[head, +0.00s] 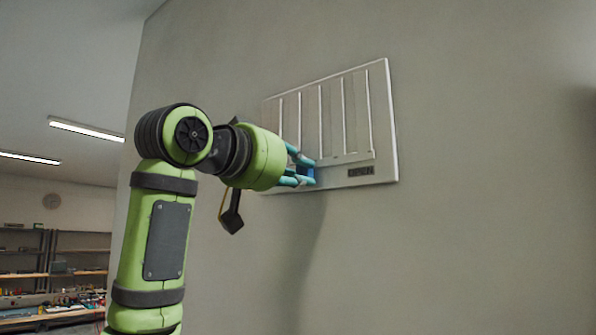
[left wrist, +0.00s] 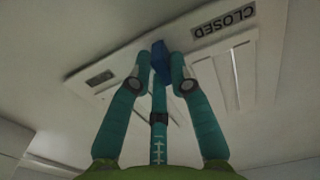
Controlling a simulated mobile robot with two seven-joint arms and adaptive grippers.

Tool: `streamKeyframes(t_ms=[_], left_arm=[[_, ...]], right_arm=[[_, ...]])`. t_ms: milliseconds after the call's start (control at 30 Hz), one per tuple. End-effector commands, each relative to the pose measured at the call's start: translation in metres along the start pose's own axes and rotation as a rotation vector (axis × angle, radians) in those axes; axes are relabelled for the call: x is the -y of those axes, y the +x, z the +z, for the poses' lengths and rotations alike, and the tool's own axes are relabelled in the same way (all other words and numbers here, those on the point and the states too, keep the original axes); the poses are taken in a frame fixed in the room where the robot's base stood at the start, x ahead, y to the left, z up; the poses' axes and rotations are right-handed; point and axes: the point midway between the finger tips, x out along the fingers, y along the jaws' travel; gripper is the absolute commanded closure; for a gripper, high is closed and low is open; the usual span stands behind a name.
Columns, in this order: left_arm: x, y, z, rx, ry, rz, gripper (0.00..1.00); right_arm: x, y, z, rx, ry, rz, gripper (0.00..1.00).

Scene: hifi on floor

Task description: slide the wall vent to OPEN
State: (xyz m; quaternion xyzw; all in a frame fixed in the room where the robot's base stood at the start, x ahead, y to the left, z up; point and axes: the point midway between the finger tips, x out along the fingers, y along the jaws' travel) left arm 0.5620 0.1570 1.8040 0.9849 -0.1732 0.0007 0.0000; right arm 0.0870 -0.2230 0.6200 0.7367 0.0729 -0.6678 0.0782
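The pale wall vent (head: 383,115) is a tilted rectangular panel with upright light slits. A dark OPEN label (head: 360,172) sits at its lower right. In the left wrist view a CLOSED label (left wrist: 224,22) shows upside down at the upper right, and a smaller dark label (left wrist: 101,78) sits at the left. The blue slider knob (head: 307,171) is between these labels; it also shows in the left wrist view (left wrist: 160,62). My left gripper (head: 303,169) has its teal fingers closed on both sides of the knob. My right gripper is out of view.
The plain grey wall (head: 470,230) around the vent is clear. Shelves (head: 25,265) and a cluttered bench stand far off at the lower left. My left arm covers the vent's lower left part in the head view.

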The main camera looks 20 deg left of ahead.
Motion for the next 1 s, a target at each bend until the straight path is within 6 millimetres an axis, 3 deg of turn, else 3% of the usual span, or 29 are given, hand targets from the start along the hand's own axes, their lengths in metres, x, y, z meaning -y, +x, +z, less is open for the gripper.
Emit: streamKeyframes(t_ms=[267,500,533,600,1000], left_arm=[[-0.027,0.000,0.001,0.000,0.002,0.002,1.00],[-0.029,0.001,0.000,0.001,0.001,0.003,1.00],[-0.029,0.001,0.001,0.002,0.001,0.004,0.76],[-0.029,0.001,0.001,0.002,0.001,0.004,0.55],[-0.027,-0.005,-0.001,-0.001,0.001,0.001,0.55]], right_arm=[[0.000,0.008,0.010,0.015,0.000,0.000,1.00],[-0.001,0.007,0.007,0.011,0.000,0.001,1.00],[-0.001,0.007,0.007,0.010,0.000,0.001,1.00],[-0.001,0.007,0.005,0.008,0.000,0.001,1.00],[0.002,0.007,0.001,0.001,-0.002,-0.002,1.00]])
